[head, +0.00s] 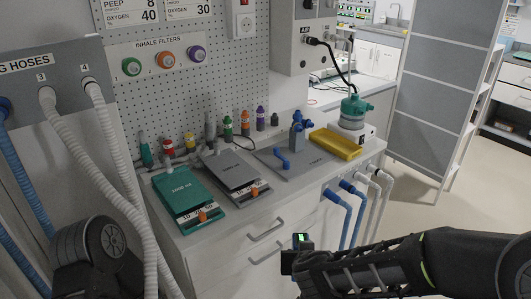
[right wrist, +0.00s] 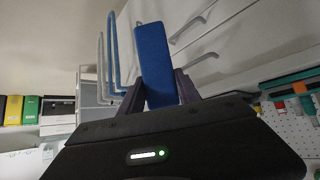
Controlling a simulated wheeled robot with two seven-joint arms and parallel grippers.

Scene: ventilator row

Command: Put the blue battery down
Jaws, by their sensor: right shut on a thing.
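The blue battery (right wrist: 153,62) is a long blue block in the right wrist view. It stands out between the two dark fingers of my right gripper (right wrist: 159,90), which is shut on it. In the head view my right gripper (head: 296,262) is low in the middle, in front of the cabinet's drawers and below the counter top. The battery cannot be made out there. My left gripper is not in view; only a dark part of my left arm shows at the lower left.
The white counter (head: 270,193) carries a teal board (head: 182,190), a grey board (head: 232,167), a grey mat (head: 292,178) with blue parts and a yellow block (head: 335,143). Several coloured bottles line the pegboard. White hoses (head: 125,180) hang at left; blue and white pipes stick out at right.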

